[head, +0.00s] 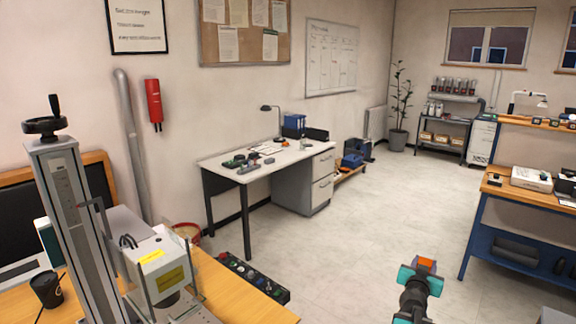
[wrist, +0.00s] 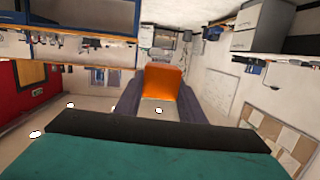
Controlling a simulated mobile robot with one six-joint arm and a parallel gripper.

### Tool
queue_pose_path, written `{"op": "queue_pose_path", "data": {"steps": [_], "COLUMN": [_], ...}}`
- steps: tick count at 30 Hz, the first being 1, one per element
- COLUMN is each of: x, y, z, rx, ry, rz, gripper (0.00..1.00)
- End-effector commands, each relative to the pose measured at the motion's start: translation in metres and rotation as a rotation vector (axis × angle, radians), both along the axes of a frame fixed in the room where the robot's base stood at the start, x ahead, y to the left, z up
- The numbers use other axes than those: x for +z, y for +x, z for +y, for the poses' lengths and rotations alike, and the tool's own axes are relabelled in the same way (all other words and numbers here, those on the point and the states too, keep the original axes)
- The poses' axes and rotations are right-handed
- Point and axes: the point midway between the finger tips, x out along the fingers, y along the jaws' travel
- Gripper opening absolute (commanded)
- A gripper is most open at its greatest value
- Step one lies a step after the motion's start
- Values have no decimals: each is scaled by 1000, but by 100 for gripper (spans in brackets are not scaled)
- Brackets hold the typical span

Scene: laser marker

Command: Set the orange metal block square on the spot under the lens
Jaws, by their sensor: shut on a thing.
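My gripper (head: 424,269) is at the lower right of the head view, over open floor. It is shut on the orange metal block (head: 427,263). In the wrist view the block (wrist: 162,82) sits between my two dark fingers, with its orange face showing. The laser marker stands at the lower left of the head view, with a grey column (head: 73,215) and a white head (head: 163,271) bearing yellow labels. My gripper is well to the right of it, apart.
The marker stands on a wooden bench (head: 235,293), with a black cup (head: 46,290) at its left. A white desk (head: 290,156) stands behind, a blue workbench (head: 525,213) at right. The floor between is clear.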

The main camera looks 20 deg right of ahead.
Motion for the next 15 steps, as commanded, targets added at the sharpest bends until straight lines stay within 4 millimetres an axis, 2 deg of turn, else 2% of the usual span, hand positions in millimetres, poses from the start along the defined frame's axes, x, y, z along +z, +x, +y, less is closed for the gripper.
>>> {"op": "queue_pose_path", "data": {"steps": [1,6,15], "x": [1,1,3], "y": [17,67,140], "z": [12,55,145], "rx": [53,232,550], "ry": [-1,-3,-8], "rz": [1,1,1], "gripper": [7,7,7]}}
